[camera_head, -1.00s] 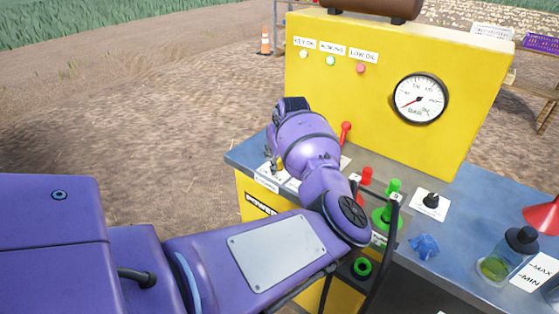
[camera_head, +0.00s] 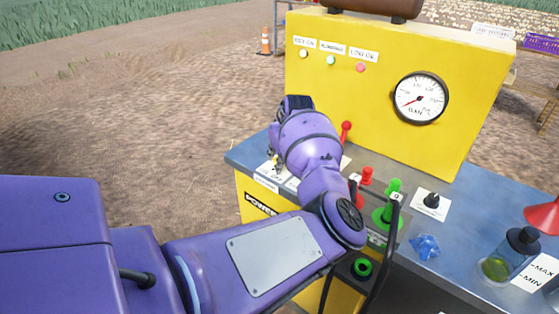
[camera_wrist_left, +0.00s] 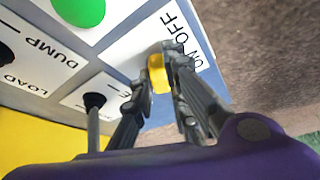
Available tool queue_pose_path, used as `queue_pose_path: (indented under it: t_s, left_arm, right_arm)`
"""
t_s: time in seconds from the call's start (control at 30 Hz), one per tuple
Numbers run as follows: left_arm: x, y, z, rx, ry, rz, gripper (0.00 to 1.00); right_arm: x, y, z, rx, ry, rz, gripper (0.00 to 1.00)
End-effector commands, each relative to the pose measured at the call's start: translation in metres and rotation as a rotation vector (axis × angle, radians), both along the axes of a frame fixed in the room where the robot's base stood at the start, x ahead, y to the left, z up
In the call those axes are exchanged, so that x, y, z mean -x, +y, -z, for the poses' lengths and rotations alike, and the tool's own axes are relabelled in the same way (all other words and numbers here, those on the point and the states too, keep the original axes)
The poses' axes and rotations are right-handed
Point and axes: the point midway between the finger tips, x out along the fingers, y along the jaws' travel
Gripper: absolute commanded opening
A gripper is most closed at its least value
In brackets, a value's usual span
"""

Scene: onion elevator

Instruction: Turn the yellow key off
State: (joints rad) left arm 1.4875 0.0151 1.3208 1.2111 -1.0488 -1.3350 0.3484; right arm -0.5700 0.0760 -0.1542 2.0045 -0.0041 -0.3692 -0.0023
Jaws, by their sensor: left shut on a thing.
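The yellow key (camera_wrist_left: 158,74) shows in the left wrist view on a white panel lettered ON and OFF (camera_wrist_left: 183,48). My left gripper (camera_wrist_left: 165,66) is shut on the key, with a dark finger on either side. The fingers hide part of the key, and its exact angle is hard to tell. In the head view my left gripper (camera_head: 274,158) reaches down to the near-left corner of the console, and my purple wrist hides most of that spot. My right gripper is not in view.
The yellow upright panel (camera_head: 445,128) carries a round gauge (camera_head: 420,98) and several small lamps. Red levers (camera_head: 346,131), a green knob (camera_head: 394,186), a black knob (camera_head: 431,200) and an oil bottle (camera_head: 512,253) stand along the blue console top. Open dirt lies to the left.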

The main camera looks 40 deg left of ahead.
Motion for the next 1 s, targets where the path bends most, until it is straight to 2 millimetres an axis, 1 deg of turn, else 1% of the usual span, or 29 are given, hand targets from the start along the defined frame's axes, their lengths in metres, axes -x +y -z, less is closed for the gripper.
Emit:
queue_pose_path:
  t_s: [0.2, 0.43, 0.7, 1.0]
  left_arm:
    - [-0.002, 0.000, 0.002, -0.004, 0.003, -0.182, 0.00]
    - [-0.003, 0.000, 0.004, -0.005, 0.005, -0.400, 0.00]
    - [-0.005, 0.001, 0.004, -0.004, 0.004, -0.642, 0.00]
    - [-0.007, 0.001, 0.002, -0.004, 0.002, -0.834, 0.00]
  right_arm:
    - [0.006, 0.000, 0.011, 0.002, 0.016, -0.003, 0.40]
    - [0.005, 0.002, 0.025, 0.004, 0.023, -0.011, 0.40]
    - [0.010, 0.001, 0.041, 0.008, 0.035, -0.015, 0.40]
    - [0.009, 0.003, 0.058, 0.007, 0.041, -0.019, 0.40]
